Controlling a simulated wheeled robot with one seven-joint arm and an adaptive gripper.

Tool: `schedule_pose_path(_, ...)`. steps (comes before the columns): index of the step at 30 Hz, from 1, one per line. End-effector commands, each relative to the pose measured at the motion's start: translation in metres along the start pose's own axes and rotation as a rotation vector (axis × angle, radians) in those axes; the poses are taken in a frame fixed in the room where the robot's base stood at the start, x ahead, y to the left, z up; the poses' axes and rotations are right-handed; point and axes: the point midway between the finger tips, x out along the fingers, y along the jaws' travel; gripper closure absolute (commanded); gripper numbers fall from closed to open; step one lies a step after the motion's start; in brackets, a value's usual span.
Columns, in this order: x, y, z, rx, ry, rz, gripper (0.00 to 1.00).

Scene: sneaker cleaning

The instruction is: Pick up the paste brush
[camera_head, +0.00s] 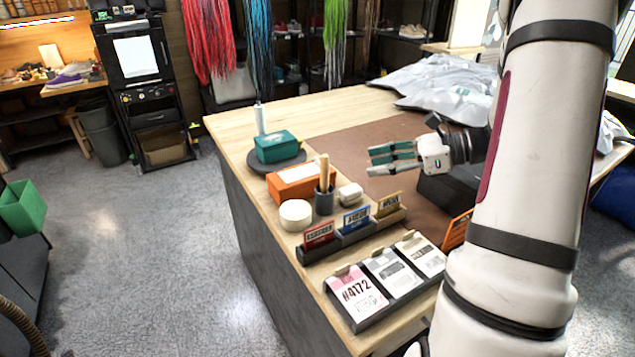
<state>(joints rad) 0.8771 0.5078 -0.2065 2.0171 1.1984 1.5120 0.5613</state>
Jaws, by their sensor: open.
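A light wooden handle (324,170), which looks like the paste brush, stands upright in a dark cup (324,202) on the table. Its lower end is hidden inside the cup, so I cannot see bristles. My gripper (374,161) is open and empty. It points left above the brown mat, to the right of the wooden handle and apart from it.
An orange box (293,184), a round white tub (295,215) and a small white block (350,194) crowd the cup. A green box (277,147) lies behind. Card holders (352,237) and a tag tray (372,320) line the front. The brown mat (345,150) has bare room.

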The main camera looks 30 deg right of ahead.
Motion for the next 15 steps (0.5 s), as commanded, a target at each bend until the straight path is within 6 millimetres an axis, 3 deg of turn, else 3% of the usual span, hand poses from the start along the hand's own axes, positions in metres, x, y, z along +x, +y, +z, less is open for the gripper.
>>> schedule_pose_path(4,0.011,-0.004,-0.003,0.018,-0.012,-0.011,0.57)
schedule_pose_path(15,0.075,-0.005,-0.002,0.016,-0.011,-0.010,0.57)
